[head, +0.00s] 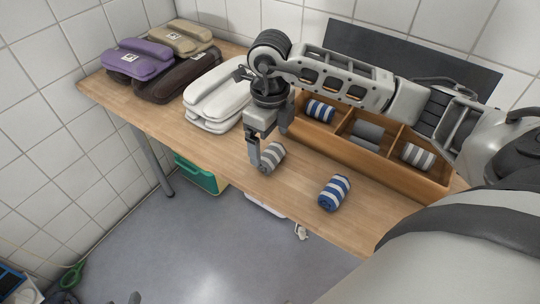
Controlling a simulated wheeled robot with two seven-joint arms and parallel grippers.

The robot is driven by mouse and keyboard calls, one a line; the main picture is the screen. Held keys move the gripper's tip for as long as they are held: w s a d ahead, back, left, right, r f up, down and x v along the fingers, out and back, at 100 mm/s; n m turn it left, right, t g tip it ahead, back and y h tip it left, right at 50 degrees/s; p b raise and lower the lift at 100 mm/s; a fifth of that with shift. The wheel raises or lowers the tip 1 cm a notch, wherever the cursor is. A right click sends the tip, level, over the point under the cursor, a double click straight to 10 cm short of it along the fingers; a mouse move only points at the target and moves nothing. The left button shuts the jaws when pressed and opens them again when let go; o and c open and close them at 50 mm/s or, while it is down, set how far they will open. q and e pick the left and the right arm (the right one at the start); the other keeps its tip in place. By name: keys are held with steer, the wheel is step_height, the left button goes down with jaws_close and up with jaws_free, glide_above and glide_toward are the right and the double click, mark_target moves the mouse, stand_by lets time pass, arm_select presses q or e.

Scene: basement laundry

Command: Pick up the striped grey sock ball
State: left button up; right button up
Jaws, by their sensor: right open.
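A striped grey and white sock ball (273,158) lies on the wooden table (232,158) near its front edge. My right gripper (262,158) reaches down over it with its jaws open. One finger stands at the left side of the ball; where the other finger is against the ball, I cannot tell. A second striped grey sock ball (417,156) sits in the right compartment of the wooden divided box (350,151). My left gripper does not show.
A blue-striped sock ball (334,193) lies on the table to the right. Another blue-striped ball (320,110) and a plain grey one (367,134) sit in the box. White folded towels (217,95) and purple folded ones (138,60) lie to the left.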

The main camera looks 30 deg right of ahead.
mark_target(270, 150)
step_height(270, 150, down, 5)
steer(key=shift+w+f, duration=0.1)
steer(key=shift+w, duration=0.05)
steer(key=c, duration=1.1)
steer(key=shift+r, duration=0.2)
